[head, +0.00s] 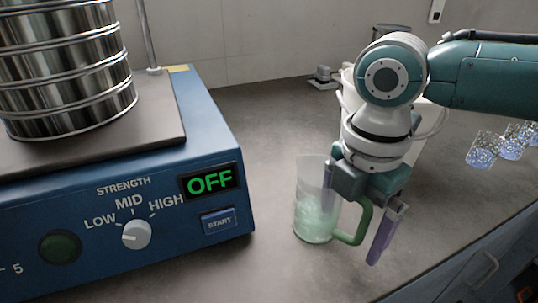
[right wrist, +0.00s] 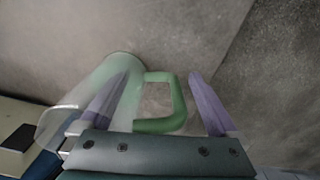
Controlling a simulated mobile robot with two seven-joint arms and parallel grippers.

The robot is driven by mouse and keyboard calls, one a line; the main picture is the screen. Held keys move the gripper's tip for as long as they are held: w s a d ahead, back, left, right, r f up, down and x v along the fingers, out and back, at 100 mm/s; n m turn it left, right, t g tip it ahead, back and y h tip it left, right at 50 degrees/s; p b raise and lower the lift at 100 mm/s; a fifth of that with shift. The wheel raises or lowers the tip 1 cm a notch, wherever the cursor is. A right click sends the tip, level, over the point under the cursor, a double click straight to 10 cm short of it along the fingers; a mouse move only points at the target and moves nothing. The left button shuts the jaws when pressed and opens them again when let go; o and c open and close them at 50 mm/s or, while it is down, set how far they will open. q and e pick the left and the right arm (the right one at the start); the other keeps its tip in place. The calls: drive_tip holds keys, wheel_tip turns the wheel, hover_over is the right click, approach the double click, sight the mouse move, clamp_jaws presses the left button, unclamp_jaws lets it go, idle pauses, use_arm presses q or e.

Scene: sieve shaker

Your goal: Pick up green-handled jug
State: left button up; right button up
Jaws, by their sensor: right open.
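The green-handled jug (head: 313,212) stands upright on the bench, right of the blue shaker. It is clear with a green tint, and its green handle (head: 362,224) faces right. My right gripper (head: 350,232) is over the handle side, pointing down, with its purple fingers open. In the right wrist view, the handle (right wrist: 178,103) lies between the fingers of the gripper (right wrist: 159,78). One finger overlaps the jug body (right wrist: 92,108); I cannot tell whether it is inside the jug or outside. The other finger is clear of the handle. My left gripper is out of view.
The blue sieve shaker (head: 228,160) fills the left, with a metal sieve stack (head: 65,70) on top and its display reading OFF. Several clear glittery cups (head: 482,149) are at the right. A white object (head: 425,125) stands behind my right arm. The front bench is clear.

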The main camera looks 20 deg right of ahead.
drive_tip(key=shift+f, duration=0.25)
clamp_jaws()
idle(0.7)
